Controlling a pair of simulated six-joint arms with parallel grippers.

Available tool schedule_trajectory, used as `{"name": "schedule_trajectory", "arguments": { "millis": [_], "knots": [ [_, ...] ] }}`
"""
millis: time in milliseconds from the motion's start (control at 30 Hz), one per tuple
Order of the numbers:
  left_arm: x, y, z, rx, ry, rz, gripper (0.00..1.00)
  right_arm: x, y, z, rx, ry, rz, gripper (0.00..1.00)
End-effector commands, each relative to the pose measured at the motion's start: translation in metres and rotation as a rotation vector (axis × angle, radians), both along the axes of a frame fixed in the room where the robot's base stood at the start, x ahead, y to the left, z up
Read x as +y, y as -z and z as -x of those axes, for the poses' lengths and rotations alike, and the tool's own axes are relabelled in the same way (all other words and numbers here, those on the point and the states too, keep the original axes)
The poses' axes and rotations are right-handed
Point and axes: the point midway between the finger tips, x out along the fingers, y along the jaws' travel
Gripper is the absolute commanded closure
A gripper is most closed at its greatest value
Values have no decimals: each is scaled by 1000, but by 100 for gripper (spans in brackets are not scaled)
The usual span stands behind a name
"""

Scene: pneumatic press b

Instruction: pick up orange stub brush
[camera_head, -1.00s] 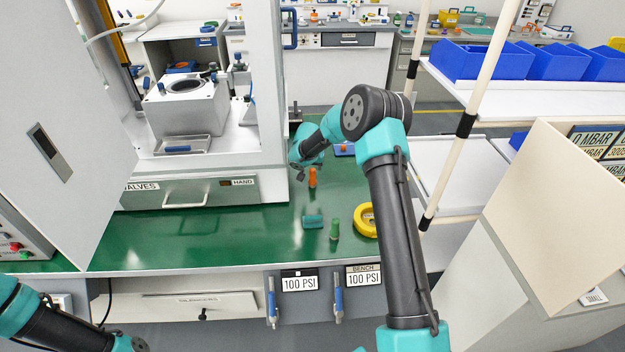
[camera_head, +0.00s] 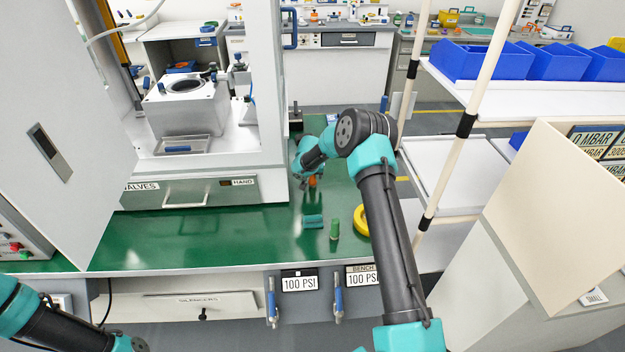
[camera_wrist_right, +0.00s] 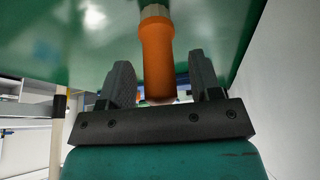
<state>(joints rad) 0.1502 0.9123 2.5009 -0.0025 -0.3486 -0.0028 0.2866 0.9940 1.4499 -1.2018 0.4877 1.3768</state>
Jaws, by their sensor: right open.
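The orange stub brush (camera_head: 312,182) stands on the green bench top, partly hidden by my right gripper in the head view. In the right wrist view the brush (camera_wrist_right: 157,55) shows an orange body with a pale end against the green surface. My right gripper (camera_head: 305,178) is at the brush. In the right wrist view its two dark fingers (camera_wrist_right: 163,82) are open, one on each side of the orange body, with gaps visible. My left gripper is out of the head view; only part of my left arm shows at the lower left.
A teal block (camera_head: 313,221), a green stub (camera_head: 334,229) and a yellow ring (camera_head: 362,220) lie in front of the brush. The white press cabinet (camera_head: 275,100) stands to the left. A shelf post (camera_head: 446,170) rises at the right.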

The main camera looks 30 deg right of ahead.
Motion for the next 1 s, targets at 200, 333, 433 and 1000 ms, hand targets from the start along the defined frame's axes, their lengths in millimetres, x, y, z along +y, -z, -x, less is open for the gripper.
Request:
{"name": "schedule_trajectory", "arguments": {
  "millis": [200,333,433,1000],
  "knots": [
    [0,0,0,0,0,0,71,-3,13,-4,-1,0,1,42],
    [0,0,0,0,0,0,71,-3,12,-4,-1,0,0,42],
    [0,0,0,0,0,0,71,-3,12,-4,-1,0,0,42],
    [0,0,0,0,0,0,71,-3,12,-4,-1,0,0,77]
  ]
}}
